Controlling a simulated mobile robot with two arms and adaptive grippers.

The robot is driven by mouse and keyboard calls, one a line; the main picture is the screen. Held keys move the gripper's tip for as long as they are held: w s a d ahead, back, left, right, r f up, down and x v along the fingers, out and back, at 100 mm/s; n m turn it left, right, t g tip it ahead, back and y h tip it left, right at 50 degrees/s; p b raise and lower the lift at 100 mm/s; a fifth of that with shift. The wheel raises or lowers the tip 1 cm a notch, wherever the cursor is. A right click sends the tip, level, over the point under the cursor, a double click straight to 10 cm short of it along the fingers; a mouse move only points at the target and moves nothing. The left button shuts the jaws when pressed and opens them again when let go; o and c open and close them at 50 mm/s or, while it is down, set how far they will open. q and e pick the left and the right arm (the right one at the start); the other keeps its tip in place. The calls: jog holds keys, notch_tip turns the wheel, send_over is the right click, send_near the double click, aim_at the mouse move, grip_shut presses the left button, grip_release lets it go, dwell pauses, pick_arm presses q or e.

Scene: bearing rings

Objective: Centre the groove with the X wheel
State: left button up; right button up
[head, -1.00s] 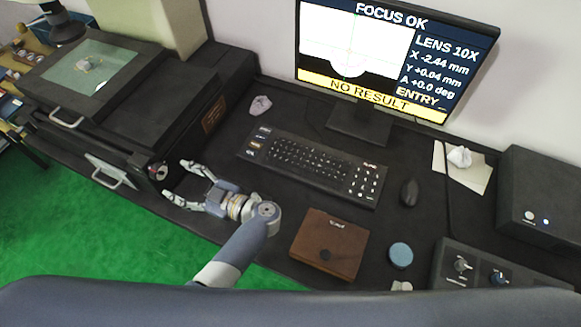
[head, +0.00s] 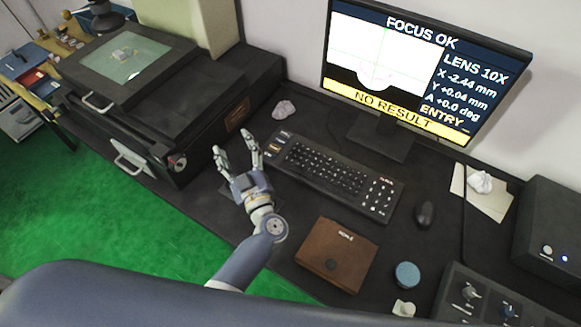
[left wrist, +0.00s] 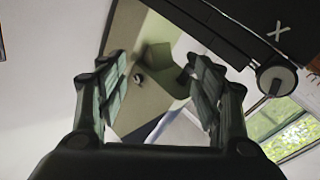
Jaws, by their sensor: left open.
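The X wheel (head: 177,162) is a small dark knob with a pale rim on the front corner of the measuring machine's stage. In the left wrist view the wheel (left wrist: 277,80) is at the right, below a white X mark. My left gripper (head: 233,152) is open and empty, right of the wheel and apart from it, its fingers pointing up the picture. My right gripper is out of view.
A glass stage (head: 125,55) with a small part stands at left. A keyboard (head: 335,175), brown case (head: 336,255), blue round tin (head: 406,275), mouse (head: 425,214) and control box (head: 480,300) are on the dark bench.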

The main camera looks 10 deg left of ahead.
pick_arm(q)
jog(key=s+d+f+m+h, duration=0.1)
jog(key=s+d+m+h, duration=0.1)
jog(key=d+m+h, duration=1)
jog(key=shift+s+d+f+g+h, duration=0.35)
jog(key=shift+d+h, duration=0.85)
jog(key=shift+h, duration=0.8)
